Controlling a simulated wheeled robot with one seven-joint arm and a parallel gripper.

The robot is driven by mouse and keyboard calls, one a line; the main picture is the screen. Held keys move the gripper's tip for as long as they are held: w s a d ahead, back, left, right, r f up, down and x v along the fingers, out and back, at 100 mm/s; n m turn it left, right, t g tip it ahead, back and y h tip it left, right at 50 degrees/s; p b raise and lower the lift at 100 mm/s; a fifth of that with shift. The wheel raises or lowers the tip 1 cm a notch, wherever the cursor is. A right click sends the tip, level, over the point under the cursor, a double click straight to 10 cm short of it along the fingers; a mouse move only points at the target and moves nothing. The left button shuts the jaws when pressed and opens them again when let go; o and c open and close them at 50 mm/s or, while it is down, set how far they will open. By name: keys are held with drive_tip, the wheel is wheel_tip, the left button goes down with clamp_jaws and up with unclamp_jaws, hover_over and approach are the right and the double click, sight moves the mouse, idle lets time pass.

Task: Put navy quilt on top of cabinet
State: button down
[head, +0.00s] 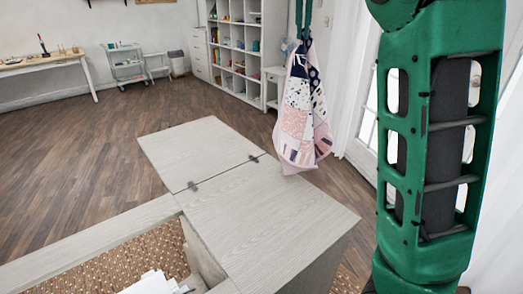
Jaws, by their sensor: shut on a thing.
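The quilt (296,115) is a patchwork of navy, pink and white pieces. It hangs bunched from my gripper (304,38), whose green fingers are shut on its top end. The cabinet (265,215) has a pale wood-grain top with a hinged leaf (195,150) folded out at its far side. The quilt's lower end shows just past the top's far right edge. I cannot tell whether it touches the cabinet. No quilt cloth lies spread on the top, and the top's visible surface is bare.
An opening at the lower left of the cabinet shows a white object (155,283) and a patterned brown rug (120,262). White shelves (238,45) stand at the back. A table (45,62) and a cart (126,65) stand far left. Wood floor between is clear.

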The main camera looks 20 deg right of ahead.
drive_tip(key=shift+w+d+n+y, duration=0.5)
drive_tip(key=shift+w+d+n, duration=1.75)
drive_tip(key=shift+d, duration=2.75)
drive_tip(key=s+a+f, duration=0.9)
drive_tip(key=a+f, duration=0.6)
drive_tip(key=f, duration=0.1)
drive_tip(key=s+a+f, duration=1)
drive_tip(key=a+f, duration=0.6)
drive_tip(key=f, duration=0.1)
drive_tip(key=s+a+f, duration=0.9)
drive_tip(key=a+f, duration=0.7)
drive_tip(key=shift+s+f+m, duration=0.15)
drive_tip(key=shift+m, duration=0.3)
drive_tip(key=c, duration=1.6)
unclamp_jaws()
drive_tip(key=shift+o, duration=0.2)
